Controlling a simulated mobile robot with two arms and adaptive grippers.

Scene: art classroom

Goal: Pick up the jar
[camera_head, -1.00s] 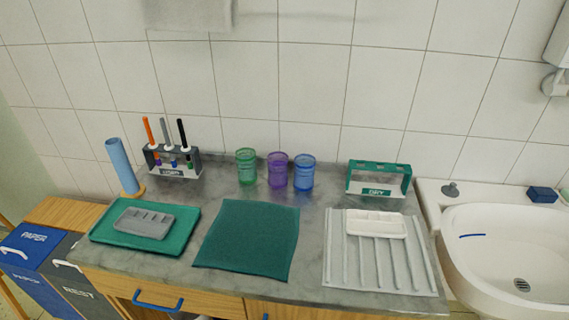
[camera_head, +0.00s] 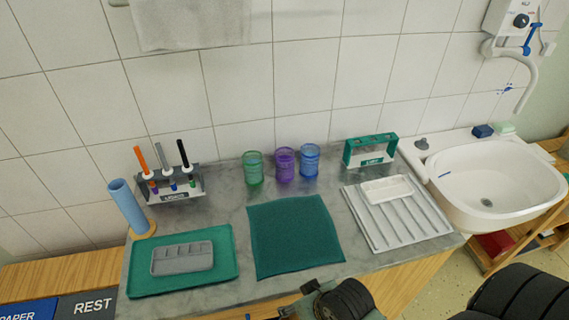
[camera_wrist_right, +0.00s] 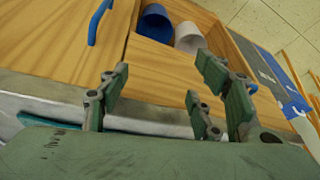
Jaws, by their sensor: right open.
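Three jars stand upright in a row at the back of the counter in the head view: a green jar (camera_head: 252,167), a purple jar (camera_head: 285,164) and a blue jar (camera_head: 310,161). My right gripper (camera_wrist_right: 165,95) is open and empty in the right wrist view, facing the wooden cabinet front below the counter edge. Part of my right arm shows at the bottom of the head view, well short of the jars. My left gripper is not in view.
A teal mat (camera_head: 294,236) lies in front of the jars. A brush rack (camera_head: 180,184) and blue tube (camera_head: 128,206) stand left, near a green tray (camera_head: 228,262). A teal rack (camera_head: 369,151) and white drying board (camera_head: 427,224) are right, beside the sink (camera_head: 510,188).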

